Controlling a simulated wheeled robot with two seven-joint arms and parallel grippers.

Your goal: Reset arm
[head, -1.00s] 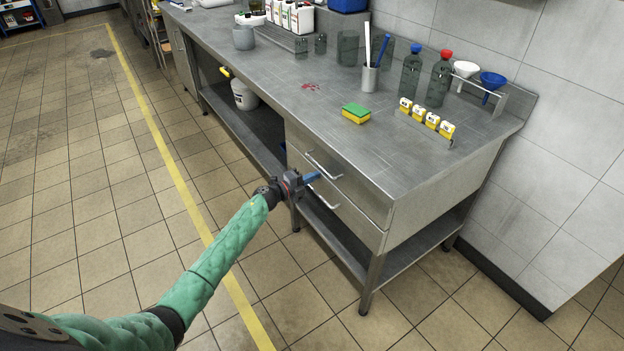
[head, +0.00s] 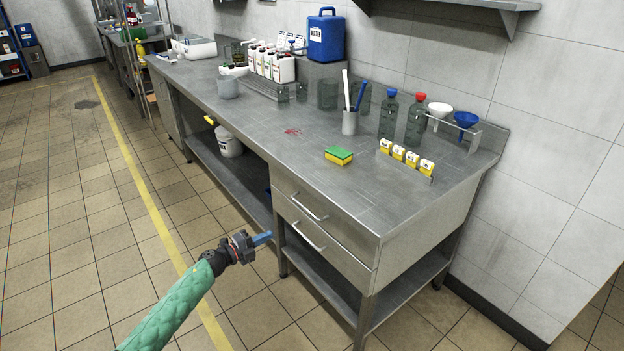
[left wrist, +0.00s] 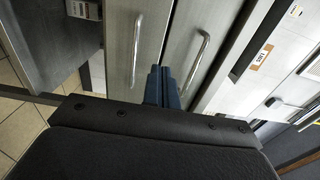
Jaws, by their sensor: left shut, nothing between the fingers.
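My left arm in its green sleeve comes in from the bottom of the head view. My left gripper (head: 264,238) has blue fingers that are shut and empty. It is in front of the steel bench, left of the two drawers, and looks apart from them. The upper drawer handle (head: 309,208) and the lower drawer handle (head: 307,237) are metal bars, and both drawers look closed. In the left wrist view the blue fingertips (left wrist: 163,84) are together, with the two handles (left wrist: 200,62) beyond them. My right gripper is not in view.
The tiled floor at left is clear.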

